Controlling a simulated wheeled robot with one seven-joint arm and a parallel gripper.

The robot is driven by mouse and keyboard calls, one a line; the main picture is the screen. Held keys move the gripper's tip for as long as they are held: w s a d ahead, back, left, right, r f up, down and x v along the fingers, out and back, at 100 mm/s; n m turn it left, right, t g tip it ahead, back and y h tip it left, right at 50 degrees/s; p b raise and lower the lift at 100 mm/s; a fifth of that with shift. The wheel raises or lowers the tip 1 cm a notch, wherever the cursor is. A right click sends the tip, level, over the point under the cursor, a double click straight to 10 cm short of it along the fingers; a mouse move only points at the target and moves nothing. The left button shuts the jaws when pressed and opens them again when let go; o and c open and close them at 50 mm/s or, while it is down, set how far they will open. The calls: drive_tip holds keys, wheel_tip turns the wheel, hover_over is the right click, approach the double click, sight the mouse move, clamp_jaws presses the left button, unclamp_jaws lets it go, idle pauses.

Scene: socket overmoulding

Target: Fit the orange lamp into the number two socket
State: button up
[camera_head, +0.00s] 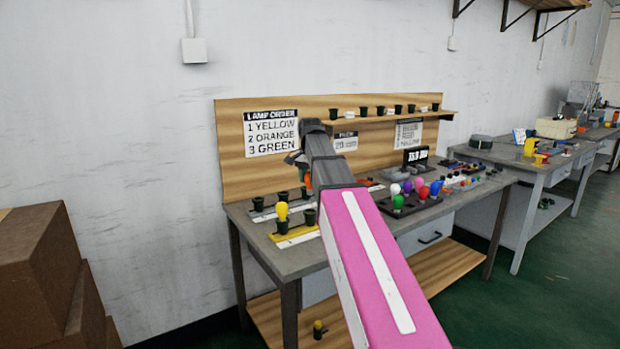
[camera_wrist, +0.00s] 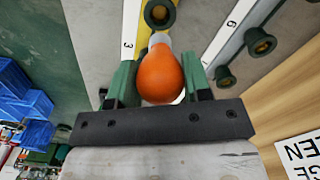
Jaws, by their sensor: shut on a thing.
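My gripper (camera_wrist: 160,72) is shut on the orange lamp (camera_wrist: 160,80), which sits between its two green fingers in the wrist view. The lamp's pale base points to the top of the picture, just short of an empty dark socket (camera_wrist: 160,14). A strip marked 3 lies beside that socket. The number two label does not show. In the head view, a yellow lamp (camera_head: 282,210) stands in a socket on the yellow-edged strip (camera_head: 292,241). An empty socket (camera_head: 310,216) stands to its right. My arm hides the rest of that strip.
A second strip marked 6 (camera_wrist: 236,22) carries dark sockets (camera_wrist: 261,44). The lamp order sign (camera_head: 271,133) lists yellow, orange, green. A tray with several coloured lamps (camera_head: 420,199) stands on the bench, right of my arm. A shelf (camera_head: 385,118) runs above.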

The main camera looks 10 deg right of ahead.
sight(310, 195)
drive_tip(key=shift+f, duration=2.7)
drive_tip(key=shift+f, duration=1.25)
drive_tip(key=o, duration=1)
drive_tip(key=shift+r, duration=0.1)
wheel_tip(310, 195, up, 10)
drive_tip(key=shift+f, duration=0.1)
drive_tip(key=shift+r, duration=0.45)
drive_tip(key=shift+s, duration=0.1)
